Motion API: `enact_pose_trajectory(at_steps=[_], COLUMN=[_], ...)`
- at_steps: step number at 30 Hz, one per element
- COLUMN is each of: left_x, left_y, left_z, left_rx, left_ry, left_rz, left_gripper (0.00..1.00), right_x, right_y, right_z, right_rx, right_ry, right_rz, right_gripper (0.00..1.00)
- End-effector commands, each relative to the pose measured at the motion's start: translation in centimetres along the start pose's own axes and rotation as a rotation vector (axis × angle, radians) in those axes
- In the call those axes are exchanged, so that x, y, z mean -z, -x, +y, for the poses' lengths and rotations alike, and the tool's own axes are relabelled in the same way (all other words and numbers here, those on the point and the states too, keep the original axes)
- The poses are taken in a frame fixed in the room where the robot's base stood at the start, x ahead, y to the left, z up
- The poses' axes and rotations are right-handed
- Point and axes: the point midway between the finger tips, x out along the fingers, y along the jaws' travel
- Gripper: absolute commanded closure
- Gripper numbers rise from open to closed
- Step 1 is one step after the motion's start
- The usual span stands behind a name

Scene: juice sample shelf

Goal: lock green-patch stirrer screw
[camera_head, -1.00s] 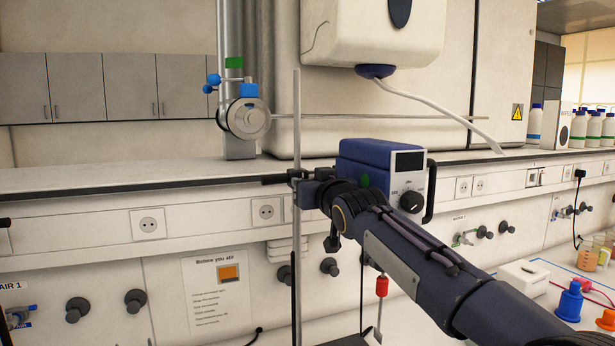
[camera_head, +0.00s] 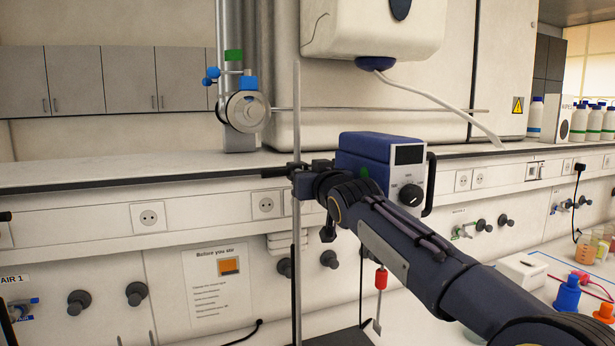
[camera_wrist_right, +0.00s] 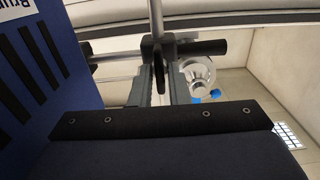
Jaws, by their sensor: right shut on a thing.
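The stirrer (camera_head: 376,148) is a blue box with a white front, a dark display and a black knob. A small green patch (camera_head: 365,173) shows on its side, partly behind my wrist. It sits beside a thin upright stand rod (camera_head: 297,110), joined by a dark clamp. In the right wrist view the stirrer's blue side (camera_wrist_right: 45,75) fills the left. My right gripper (camera_wrist_right: 160,85) is shut on the dark clamp screw (camera_wrist_right: 157,52) by the rod. In the head view my right gripper (camera_head: 308,182) is at the clamp. My left gripper is out of view.
A wall dispenser (camera_head: 372,30) with a hanging tube is above. A round metal fitting (camera_head: 245,112) with blue and green marks stands behind left.

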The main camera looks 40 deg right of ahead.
Motion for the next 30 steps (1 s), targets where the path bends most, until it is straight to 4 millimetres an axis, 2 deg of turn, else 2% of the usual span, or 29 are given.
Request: enact_pose_trajectory(at_steps=[11,30], left_x=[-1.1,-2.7], left_y=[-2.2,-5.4], left_z=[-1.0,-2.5], left_rx=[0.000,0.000], left_ry=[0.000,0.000], left_rz=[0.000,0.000], left_gripper=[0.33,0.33], right_x=[-0.4,-0.4], right_y=[0.0,0.0], right_z=[0.1,0.3], right_rx=[0.001,0.001], right_ry=[-0.191,-0.792], right_rz=[0.002,0.000], right_gripper=[1.00,1.00])
